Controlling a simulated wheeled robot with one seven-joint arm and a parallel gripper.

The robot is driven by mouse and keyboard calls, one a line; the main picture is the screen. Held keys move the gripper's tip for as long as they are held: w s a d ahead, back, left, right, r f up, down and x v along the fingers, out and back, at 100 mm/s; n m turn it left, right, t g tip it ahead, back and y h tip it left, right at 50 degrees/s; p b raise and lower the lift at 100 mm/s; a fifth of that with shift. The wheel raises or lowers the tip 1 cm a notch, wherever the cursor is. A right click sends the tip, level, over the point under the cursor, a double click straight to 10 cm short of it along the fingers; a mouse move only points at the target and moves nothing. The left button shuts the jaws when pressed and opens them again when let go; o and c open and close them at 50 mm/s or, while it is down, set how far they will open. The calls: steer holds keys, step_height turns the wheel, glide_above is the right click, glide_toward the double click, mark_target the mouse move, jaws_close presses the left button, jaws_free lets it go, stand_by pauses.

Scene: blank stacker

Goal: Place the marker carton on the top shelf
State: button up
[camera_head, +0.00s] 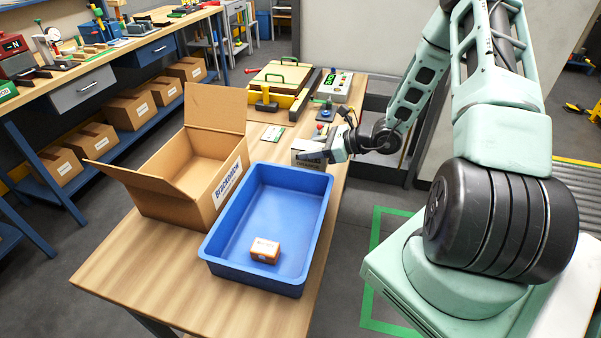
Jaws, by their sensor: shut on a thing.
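A second small carton, orange-brown with a white top (265,250), lies inside the blue tray (212,250). No shelf that is clearly the top shelf shows in this view.
An open cardboard box (180,195) stands left of the tray on the wooden table (120,270). Behind are a yellow-green device (282,82) and a control box with buttons (335,86). A workbench (100,60) at left has several cartons on its lower shelf. The table's front left is clear.

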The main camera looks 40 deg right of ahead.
mark_target(311, 164)
steer(key=shift+f+p, duration=0.35)
steer(key=shift+f, duration=2.2)
steer(key=shift+f, duration=0.15)
steer(key=o, duration=1.1)
steer(key=shift+c, duration=0.2)
